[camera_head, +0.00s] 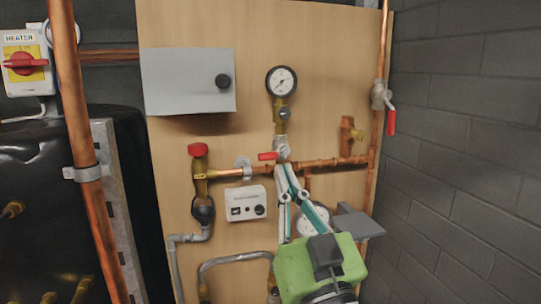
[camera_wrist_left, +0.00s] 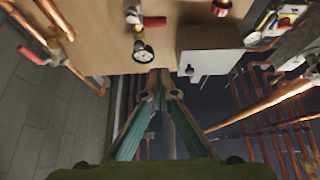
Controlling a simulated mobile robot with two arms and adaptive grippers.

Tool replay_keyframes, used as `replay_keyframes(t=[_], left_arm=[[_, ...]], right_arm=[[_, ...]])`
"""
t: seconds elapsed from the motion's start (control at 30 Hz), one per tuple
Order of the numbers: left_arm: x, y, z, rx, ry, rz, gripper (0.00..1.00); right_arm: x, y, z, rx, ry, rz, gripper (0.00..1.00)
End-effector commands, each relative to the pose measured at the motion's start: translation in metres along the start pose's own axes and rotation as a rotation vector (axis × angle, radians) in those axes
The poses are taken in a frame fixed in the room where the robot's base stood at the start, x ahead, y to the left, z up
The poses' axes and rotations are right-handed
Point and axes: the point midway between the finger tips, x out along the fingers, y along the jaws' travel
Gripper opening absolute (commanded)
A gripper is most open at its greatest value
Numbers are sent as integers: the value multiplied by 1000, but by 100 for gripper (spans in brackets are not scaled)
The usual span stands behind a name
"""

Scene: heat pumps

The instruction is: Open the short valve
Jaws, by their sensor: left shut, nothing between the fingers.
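A valve with a short red handle (camera_head: 268,156) sits below the pressure gauge on the wooden board. The handle points left, about horizontal; it also shows at the top of the left wrist view (camera_wrist_left: 155,22). A second valve, with a longer red handle (camera_head: 391,121) hanging down, is on the vertical pipe at right. My left gripper (camera_head: 285,167) is shut and empty. In the head view its fingertips appear just below and right of the short handle, covering part of the pipe. I cannot tell whether they touch the valve. My right gripper is not in view.
The pressure gauge (camera_head: 281,81) is above the short valve. A grey box (camera_head: 187,82) is at upper left, and a white control box (camera_head: 246,204) is lower. A horizontal copper pipe (camera_head: 327,162) crosses the board. A brick wall (camera_head: 465,150) bounds the right side.

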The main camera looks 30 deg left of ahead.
Motion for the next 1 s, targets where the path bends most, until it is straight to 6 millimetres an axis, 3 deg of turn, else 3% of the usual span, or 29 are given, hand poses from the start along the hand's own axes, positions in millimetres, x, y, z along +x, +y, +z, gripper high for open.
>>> replay_keyframes(t=[0.27, 0.7, 0.8, 1.0], left_arm=[[18, 0, -3, 2, 5, -2, 0], [105, 0, -1, 5, 3, -2, 0], [95, 0, 19, 8, 0, 1, 0], [88, 0, 35, 2, 2, 0, 0]], right_arm=[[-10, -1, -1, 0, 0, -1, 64], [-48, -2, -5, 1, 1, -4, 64], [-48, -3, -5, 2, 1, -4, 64], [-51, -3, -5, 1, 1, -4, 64]])
